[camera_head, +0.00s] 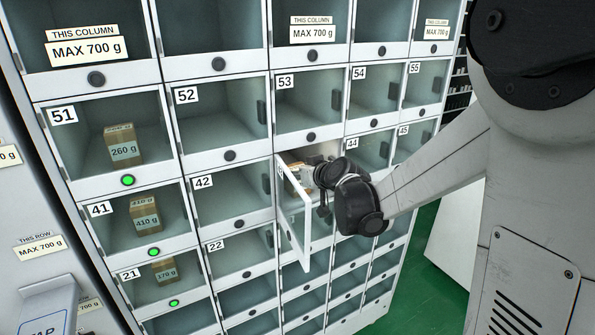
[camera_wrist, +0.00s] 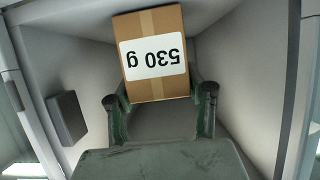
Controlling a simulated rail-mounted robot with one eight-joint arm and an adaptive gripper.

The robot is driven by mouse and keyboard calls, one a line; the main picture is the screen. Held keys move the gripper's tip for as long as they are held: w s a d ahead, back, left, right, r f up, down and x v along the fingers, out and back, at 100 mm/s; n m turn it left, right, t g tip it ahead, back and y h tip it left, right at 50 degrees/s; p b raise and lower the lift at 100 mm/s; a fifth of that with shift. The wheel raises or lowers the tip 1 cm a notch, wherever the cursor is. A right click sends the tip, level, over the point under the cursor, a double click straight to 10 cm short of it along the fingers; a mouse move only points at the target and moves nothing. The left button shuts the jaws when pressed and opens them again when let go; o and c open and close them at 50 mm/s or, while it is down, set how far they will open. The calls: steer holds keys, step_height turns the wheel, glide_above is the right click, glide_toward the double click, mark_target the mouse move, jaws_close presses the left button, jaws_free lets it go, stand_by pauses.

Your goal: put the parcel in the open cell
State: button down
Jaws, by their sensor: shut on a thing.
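The parcel (camera_wrist: 155,35) is a brown cardboard box with a white label reading 530 g, upside down in the wrist view. My gripper (camera_wrist: 160,95) is shut on it, one finger on each side of its near end. In the head view my gripper (camera_head: 322,175) reaches into the open cell between cells 42 and 44. The cell's door (camera_head: 294,217) is swung outward, to the left of my gripper. In the wrist view the cell's pale walls (camera_wrist: 245,65) surround the parcel. In the head view my wrist hides most of the parcel and cell interior.
Cells 51 (camera_head: 73,142), 41 (camera_head: 112,233) and 21 (camera_head: 138,289) hold parcels marked 260 g, 410 g and 170 g, with green lights below. Signs reading MAX 700 g (camera_head: 86,50) mark some columns and rows. Green floor (camera_head: 432,270) shows at right.

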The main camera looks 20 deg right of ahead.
steer(key=shift+f, duration=0.15)
steer(key=c, duration=0.9)
jaws_free()
steer(key=shift+o, duration=0.2)
steer(key=shift+s+r, duration=0.1)
steer(key=shift+r, duration=0.15)
steer(key=v, duration=1.1)
steer(key=shift+s, duration=0.4)
steer(key=shift+d+r, duration=0.1)
steer(key=shift+d, duration=0.05)
